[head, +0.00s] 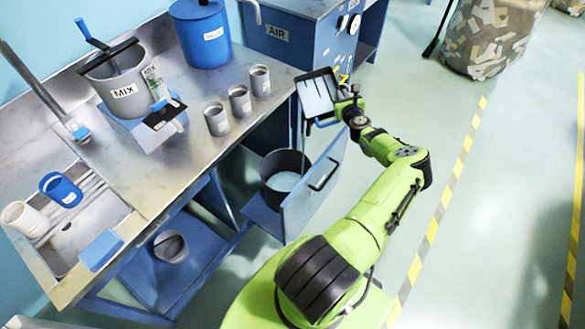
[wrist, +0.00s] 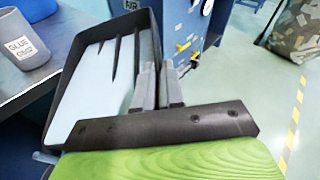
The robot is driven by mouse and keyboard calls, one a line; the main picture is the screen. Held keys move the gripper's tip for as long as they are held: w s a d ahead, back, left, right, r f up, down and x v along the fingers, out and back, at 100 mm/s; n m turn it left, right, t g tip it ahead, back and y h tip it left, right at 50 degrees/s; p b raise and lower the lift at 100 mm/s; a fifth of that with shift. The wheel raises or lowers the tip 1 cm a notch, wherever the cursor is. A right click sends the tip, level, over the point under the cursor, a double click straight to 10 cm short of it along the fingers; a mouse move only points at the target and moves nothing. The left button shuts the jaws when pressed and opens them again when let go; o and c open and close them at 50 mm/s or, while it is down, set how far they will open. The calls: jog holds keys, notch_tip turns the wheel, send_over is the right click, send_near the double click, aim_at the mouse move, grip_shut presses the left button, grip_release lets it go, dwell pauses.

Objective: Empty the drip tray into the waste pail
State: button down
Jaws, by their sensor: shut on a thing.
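The drip tray (head: 318,96) is a black-rimmed shallow tray with a pale surface inside, crossed by dark ribs or streaks. My gripper (head: 346,100) is shut on its right side. The tray is tilted, above and a little right of a dark pail (head: 268,195) in a blue pull-out, probably the waste pail. Pale content shows inside the pail. A thin dark line runs down from the tray's lower left corner toward the pail; I cannot tell what it is. In the wrist view the tray (wrist: 152,45) fills the upper left, with my gripper (wrist: 160,82) at its edge.
The pull-out's blue front (head: 318,187) stands out from the bench (head: 160,180). Several grey cups, one of them (head: 216,119) near the bench edge, stand left of the tray. A MIX pot (head: 120,92) and a blue canister (head: 204,45) stand behind.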

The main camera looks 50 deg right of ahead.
aim_at(326, 116)
jog(key=shift+w+a+r+n+h, duration=0.1)
jog(key=shift+a+r+n+h, duration=0.15)
jog(key=shift+a, duration=0.25)
jog(key=shift+w+a+r+n+h, duration=0.1)
jog(key=shift+a+n+h, duration=0.05)
jog(key=shift+a+n, duration=0.3)
jog(key=shift+a+r+n+h, duration=0.1)
jog(key=shift+a+n+h, duration=0.1)
jog(key=shift+a, duration=0.35)
dwell(1.3)
jog(key=shift+w+a+r+n+t+h+b, duration=0.1)
jog(key=shift+a+n+t+h+b, duration=0.15)
jog(key=shift+a+b, duration=0.4)
jog(key=shift+w+a+r+n+t+h+b, duration=0.15)
jog(key=shift+a+n+t+b, duration=0.2)
jog(key=shift+a+b, duration=0.25)
jog(key=shift+a+n+t+h+b, duration=0.35)
jog(key=shift+a+n+b, duration=0.5)
jog(key=shift+b, duration=0.8)
jog(key=shift+w+a+n+t+h+b, duration=0.15)
jog(key=shift+a+n+t+b, duration=0.3)
jog(key=shift+b, duration=0.7)
jog(key=shift+a+n+h+b, duration=0.1)
jog(key=shift+a+n+b, duration=0.1)
jog(key=shift+a+b, duration=0.7)
jog(key=shift+w+a+r+n+t+b, duration=0.15)
jog(key=shift+a+r+n+t+b, duration=0.45)
jog(key=shift+b, duration=1.25)
